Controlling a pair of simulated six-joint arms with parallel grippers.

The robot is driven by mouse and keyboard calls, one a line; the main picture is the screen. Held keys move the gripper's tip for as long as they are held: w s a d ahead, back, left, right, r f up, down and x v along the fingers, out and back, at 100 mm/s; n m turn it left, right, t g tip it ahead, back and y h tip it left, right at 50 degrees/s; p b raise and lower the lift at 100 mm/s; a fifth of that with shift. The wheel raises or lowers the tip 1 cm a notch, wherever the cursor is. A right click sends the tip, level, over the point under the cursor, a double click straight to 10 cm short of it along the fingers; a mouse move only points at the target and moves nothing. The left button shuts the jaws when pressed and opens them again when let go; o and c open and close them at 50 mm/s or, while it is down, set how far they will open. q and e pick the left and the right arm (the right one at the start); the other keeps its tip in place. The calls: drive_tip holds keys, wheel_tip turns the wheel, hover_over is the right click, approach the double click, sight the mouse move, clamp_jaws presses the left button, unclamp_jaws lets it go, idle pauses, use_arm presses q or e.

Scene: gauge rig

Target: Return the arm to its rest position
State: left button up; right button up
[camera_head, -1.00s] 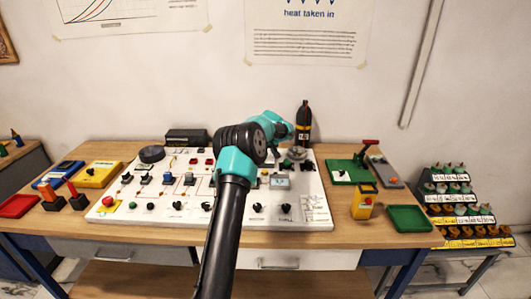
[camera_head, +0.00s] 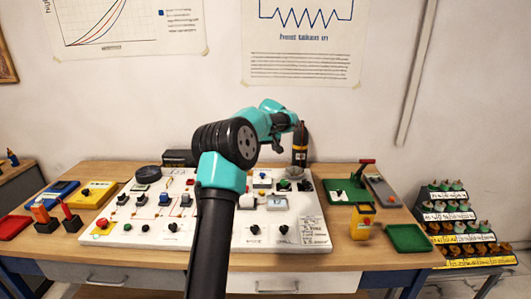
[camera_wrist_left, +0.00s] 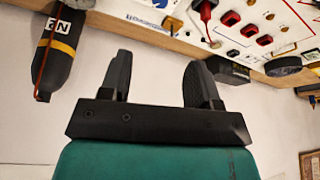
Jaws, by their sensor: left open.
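My left arm rises from the bottom middle of the head view, and its teal wrist end, with my left gripper (camera_head: 282,128), hangs above the back of the bench near the black bottle. In the left wrist view my left gripper (camera_wrist_left: 158,68) is open, with two dark fingers apart and nothing between them. The white board (camera_head: 135,237) with knobs and switches lies on the bench below the arm, which hides part of it. My right gripper is in neither view.
A black bottle with an orange band (camera_head: 300,150) stands behind the board; it shows in the left wrist view (camera_wrist_left: 60,50). A green tray (camera_head: 408,238) and yellow device (camera_head: 362,222) are at right. A stepped rack (camera_head: 455,215) stands further right. The wall is behind.

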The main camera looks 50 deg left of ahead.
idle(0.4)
